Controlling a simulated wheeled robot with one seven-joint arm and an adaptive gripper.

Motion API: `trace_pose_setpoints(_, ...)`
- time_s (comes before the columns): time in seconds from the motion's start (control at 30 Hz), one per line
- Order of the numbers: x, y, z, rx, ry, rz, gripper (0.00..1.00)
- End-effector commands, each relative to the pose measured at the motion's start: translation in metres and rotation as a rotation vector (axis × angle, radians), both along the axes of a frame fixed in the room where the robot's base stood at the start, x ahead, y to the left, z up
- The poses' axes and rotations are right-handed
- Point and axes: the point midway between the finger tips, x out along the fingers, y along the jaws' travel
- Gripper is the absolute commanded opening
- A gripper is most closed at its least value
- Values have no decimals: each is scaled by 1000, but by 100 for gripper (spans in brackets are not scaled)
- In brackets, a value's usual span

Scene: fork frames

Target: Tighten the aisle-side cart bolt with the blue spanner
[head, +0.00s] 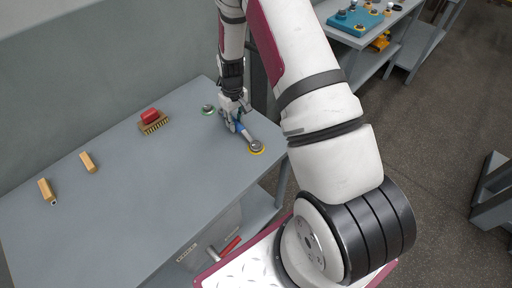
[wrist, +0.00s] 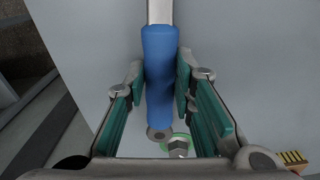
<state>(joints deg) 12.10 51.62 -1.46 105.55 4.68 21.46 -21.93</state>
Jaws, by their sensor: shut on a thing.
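The blue spanner (head: 242,128) has a blue handle and a metal shaft. My gripper (head: 235,117) is shut on its handle, low over the grey worktop. In the wrist view the blue handle (wrist: 160,75) lies between the finger pads (wrist: 161,92), with its shaft running out of the top of the picture. The spanner's far end is at a bolt with a yellow ring (head: 256,147) near the worktop's right edge; I cannot tell whether it is seated. A second bolt with a green ring (head: 208,109) stands behind my gripper; it also shows in the wrist view (wrist: 180,146).
A red object (head: 150,115) sits on a yellow-and-black striped block (head: 155,127) on the worktop (head: 120,190). Two wooden-coloured pieces (head: 88,162) lie at left. A red-handled tool (head: 230,246) is on the lower shelf. A teal tray (head: 350,30) stands on another bench.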

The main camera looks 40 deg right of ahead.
Motion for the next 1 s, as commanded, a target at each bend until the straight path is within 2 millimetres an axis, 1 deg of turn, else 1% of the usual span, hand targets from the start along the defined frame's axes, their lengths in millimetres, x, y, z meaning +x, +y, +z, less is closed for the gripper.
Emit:
trace_pose_setpoints(0.27,0,-3,0,0,-1,-18,0)
trace_pose_setpoints(1.0,0,-16,0,-1,1,-134,0)
